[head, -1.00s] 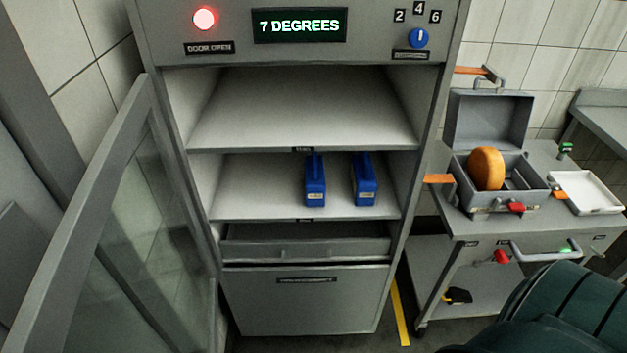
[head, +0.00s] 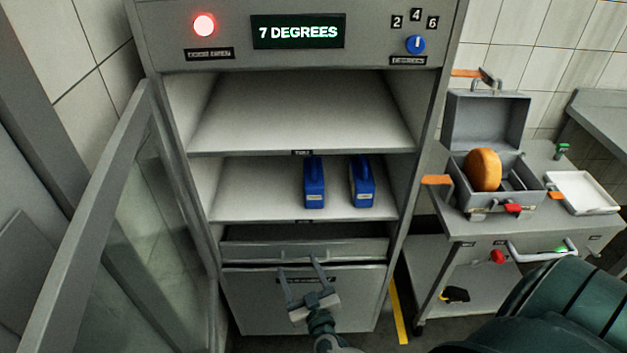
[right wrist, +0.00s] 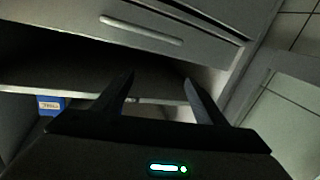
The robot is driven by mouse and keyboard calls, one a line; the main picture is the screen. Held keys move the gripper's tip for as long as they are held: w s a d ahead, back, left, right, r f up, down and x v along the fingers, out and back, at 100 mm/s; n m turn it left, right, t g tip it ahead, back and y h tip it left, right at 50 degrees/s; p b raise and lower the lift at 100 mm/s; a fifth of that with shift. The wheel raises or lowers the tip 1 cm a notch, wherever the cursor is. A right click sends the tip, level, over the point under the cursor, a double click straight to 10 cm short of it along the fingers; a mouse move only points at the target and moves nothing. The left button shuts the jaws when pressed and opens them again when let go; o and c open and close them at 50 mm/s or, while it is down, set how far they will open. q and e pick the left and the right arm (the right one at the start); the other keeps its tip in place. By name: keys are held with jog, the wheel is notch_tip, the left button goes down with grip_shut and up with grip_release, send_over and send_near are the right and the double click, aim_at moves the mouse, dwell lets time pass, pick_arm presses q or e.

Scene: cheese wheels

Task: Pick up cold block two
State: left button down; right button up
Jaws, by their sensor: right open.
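Two blue cold blocks, a left one (head: 314,183) and a right one (head: 362,182), stand upright on the cabinet's lower open shelf (head: 250,190). Each has a handle on top and a small pale label too small to read, so I cannot tell which is block two. My right gripper (head: 301,268) is open and empty, in front of and below the shelf, by the drawer and lower panel. The right wrist view shows its spread fingers (right wrist: 158,85) and part of one blue block with a label (right wrist: 50,105). My left gripper is not in view.
The cabinet's glass door (head: 150,210) stands open at left. The upper shelf (head: 300,110) is empty. At right, a cart (head: 500,232) carries an open grey case (head: 520,200) with an orange cheese wheel (head: 483,170) and a white tray (head: 583,190).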

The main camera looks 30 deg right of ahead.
aim_at(313, 190)
jog(key=d+r+m+g+h, duration=0.1)
jog(key=d+r+m+h, duration=0.1)
jog(key=r, duration=0.6)
jog(key=d+r+m+g+h, duration=0.1)
jog(key=d+r+m+h, duration=0.2)
jog(key=r, duration=0.6)
jog(key=shift+w+d+r+h+p, duration=0.15)
jog(key=shift+w+r+h+p, duration=0.1)
jog(key=shift+r+h+p, duration=0.05)
jog(key=p+x, duration=0.1)
jog(key=x, duration=1)
jog(key=shift+w+d+p, duration=0.1)
jog(key=shift+w+p, duration=0.2)
jog(key=shift+w+d, duration=0.15)
jog(key=shift+w, duration=0.1)
